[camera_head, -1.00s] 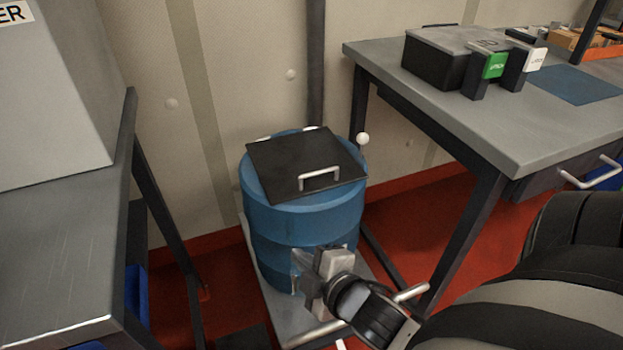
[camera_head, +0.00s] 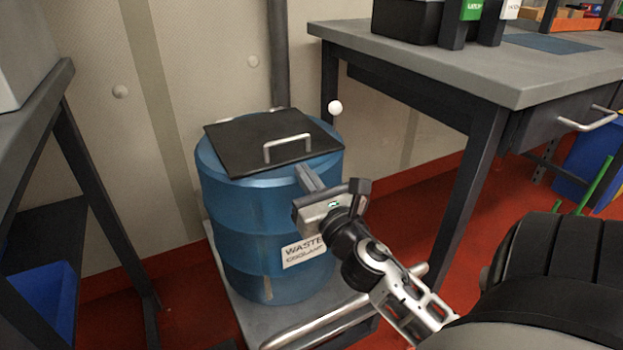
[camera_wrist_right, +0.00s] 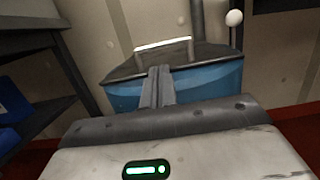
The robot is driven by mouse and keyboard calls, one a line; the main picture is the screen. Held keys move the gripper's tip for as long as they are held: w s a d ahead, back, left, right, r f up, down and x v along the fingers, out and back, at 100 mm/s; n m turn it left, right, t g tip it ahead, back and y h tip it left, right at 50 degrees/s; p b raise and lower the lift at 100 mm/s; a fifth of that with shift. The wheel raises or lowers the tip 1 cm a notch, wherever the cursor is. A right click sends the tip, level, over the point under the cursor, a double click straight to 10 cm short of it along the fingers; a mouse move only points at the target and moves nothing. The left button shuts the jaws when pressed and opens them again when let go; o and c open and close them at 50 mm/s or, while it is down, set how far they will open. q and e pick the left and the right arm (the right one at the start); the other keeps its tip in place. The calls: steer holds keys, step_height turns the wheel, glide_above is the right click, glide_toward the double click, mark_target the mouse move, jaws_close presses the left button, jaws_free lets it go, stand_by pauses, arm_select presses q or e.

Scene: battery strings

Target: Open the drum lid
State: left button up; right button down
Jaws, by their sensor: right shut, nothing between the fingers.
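The blue drum (camera_head: 262,225) stands on a grey cart and carries a "waste coolant" label. Its flat black lid (camera_head: 235,140) lies closed on top, with a silver handle (camera_head: 287,143) at the front. My right gripper (camera_head: 302,168) is shut and empty, just below and in front of the handle, by the drum's upper rim. In the right wrist view, the shut fingers (camera_wrist_right: 158,72) point toward the lid (camera_wrist_right: 205,60) and its handle (camera_wrist_right: 163,44). Whether the fingertips touch the lid edge I cannot tell. My left gripper is not in view.
A grey workbench (camera_head: 500,75) with a drawer stands to the right, and another dark bench (camera_head: 60,150) to the left. The cart (camera_head: 245,310) has a silver push bar in front. A white ball (camera_head: 335,107) shows behind the drum. The wall is close behind.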

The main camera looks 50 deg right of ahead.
mark_target(293, 158)
steer(key=x, duration=0.5)
steer(key=shift+w+d, duration=0.1)
steer(key=shift+w, duration=0.2)
steer(key=shift+r, duration=0.1)
